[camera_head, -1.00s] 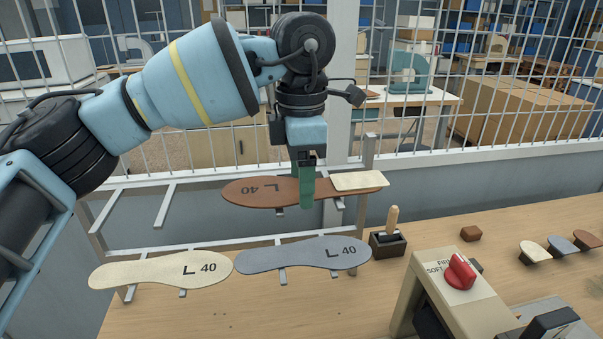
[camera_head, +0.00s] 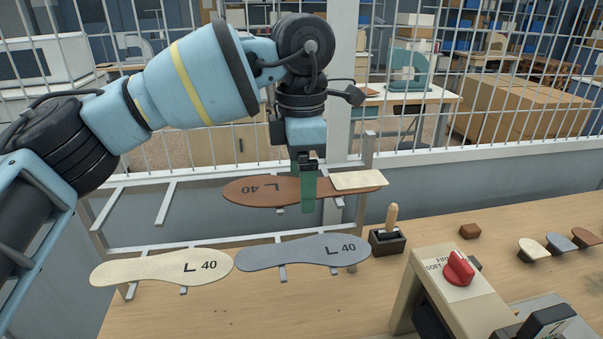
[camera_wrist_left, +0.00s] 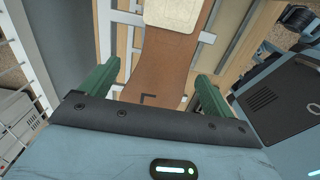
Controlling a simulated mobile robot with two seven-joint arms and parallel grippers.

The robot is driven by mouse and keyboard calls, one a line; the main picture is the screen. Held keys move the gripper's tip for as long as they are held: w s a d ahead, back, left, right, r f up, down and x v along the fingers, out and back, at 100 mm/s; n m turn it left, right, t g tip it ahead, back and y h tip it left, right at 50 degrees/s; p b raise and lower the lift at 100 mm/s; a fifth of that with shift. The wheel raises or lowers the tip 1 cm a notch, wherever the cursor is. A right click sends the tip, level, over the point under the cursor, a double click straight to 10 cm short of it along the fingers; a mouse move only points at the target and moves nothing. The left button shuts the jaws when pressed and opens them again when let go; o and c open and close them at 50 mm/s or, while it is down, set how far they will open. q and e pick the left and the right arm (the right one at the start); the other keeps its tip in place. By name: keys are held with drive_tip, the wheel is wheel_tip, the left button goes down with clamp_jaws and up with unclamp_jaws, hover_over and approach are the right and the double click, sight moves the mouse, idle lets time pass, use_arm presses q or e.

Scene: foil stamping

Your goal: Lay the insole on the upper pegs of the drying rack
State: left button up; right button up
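A brown insole marked L 40 (camera_head: 246,190) lies level on the upper pegs (camera_head: 166,204) of the drying rack (camera_head: 368,156). A cream pad (camera_head: 352,181) covers its right end. My left gripper (camera_head: 308,205) points down at the insole's middle, one green finger in front of it. In the left wrist view, the two fingers stand apart on either side of the brown insole (camera_wrist_left: 160,78), with gaps at its edges, so the gripper (camera_wrist_left: 158,72) is open around it. My right gripper is not in view.
A cream insole (camera_head: 150,268) and a grey insole (camera_head: 300,252) lie on the lower pegs. A wooden-handled tool in a dark block (camera_head: 388,240) stands right of the rack. A press with a red knob (camera_head: 459,268) is at front right. A wire fence stands behind.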

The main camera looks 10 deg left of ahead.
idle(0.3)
use_arm(q)
drive_tip(key=shift+r+b, duration=0.35)
drive_tip(key=shift+r, duration=3.6)
drive_tip(key=shift+f, duration=0.1)
